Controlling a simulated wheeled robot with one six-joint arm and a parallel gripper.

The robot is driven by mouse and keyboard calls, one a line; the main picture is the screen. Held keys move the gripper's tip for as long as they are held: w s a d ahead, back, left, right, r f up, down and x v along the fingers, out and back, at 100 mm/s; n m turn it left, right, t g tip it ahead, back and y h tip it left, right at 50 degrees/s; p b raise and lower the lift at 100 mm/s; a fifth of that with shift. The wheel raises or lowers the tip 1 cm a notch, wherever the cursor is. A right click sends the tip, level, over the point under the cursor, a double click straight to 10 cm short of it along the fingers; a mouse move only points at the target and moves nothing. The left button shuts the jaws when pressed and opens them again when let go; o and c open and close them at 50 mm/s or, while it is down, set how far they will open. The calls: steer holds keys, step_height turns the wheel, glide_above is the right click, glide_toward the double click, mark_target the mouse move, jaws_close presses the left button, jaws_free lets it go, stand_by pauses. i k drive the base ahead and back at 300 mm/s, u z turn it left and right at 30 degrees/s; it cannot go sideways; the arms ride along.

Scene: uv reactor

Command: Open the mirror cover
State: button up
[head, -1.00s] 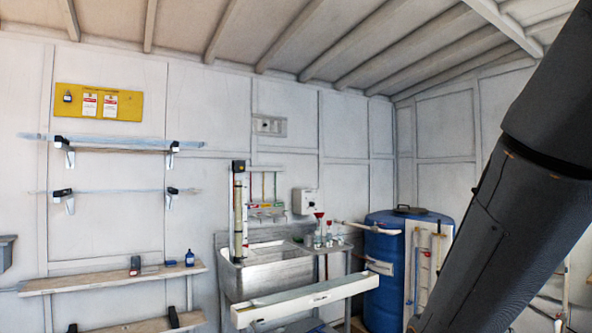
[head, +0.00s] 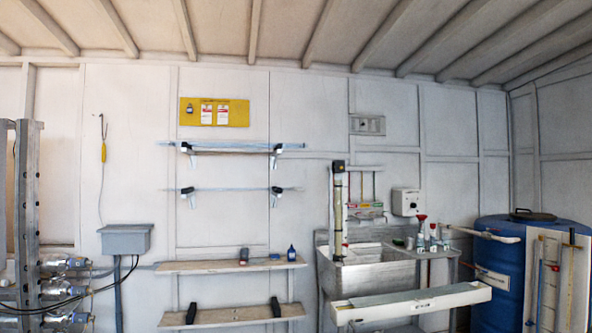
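No part in the head view can be told for certain as the mirror cover. A tall metal frame (head: 28,190) stands at the far left, cut by the picture edge, with pipe fittings (head: 68,264) and dark cables low on it. A grey wall box (head: 125,239) hangs to its right, its lid looking shut. A long white box-like beam (head: 412,302) lies in front of the sink. My gripper and arm are out of the picture.
A steel sink (head: 375,275) stands right of centre, a blue tank (head: 497,262) at the right. Wooden shelves (head: 215,266) and higher glass-like shelves (head: 233,151) line the back wall, under a yellow board (head: 214,112). The floor is not visible.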

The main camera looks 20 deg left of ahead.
mark_target(339, 164)
steer(key=u, duration=0.9)
steer(key=i, duration=0.95)
steer(key=u, duration=0.8)
steer(key=i, duration=1.4)
steer(key=z, duration=0.7)
steer(key=i, duration=0.9)
steer(key=z, duration=1)
